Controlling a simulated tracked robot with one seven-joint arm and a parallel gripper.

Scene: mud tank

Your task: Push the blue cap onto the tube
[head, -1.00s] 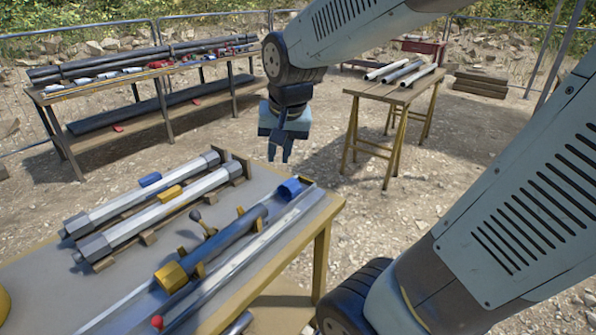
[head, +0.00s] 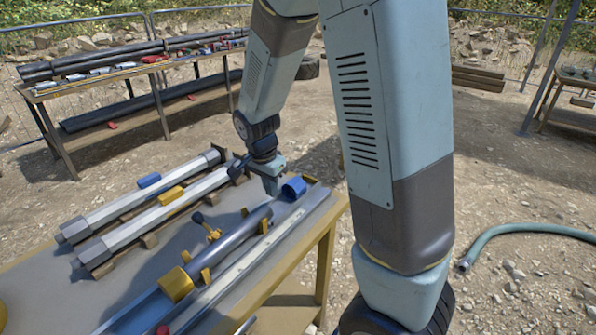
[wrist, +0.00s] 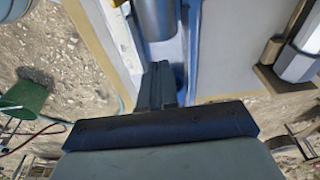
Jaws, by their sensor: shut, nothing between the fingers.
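The dark blue-grey tube (head: 232,238) lies in a long channel on the table in the head view. A yellow clamp (head: 176,283) sits at its near end. The blue cap (head: 294,187) sits in line with the tube, just beyond its far end, with a small gap between them. My gripper (head: 271,190) is shut and empty, pointing down near the tube's far end and just left of the cap. In the wrist view, my shut fingers (wrist: 160,85) are below the tube's end (wrist: 155,18); I cannot make out the cap there.
Two pale hexagonal bars (head: 135,200) with blue and yellow sleeves lie left of the tube. A small yellow fitting (head: 213,232) stands beside the tube. The yellow table edge (head: 325,240) is close on the right. A rear workbench (head: 150,85) carries dark pipes.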

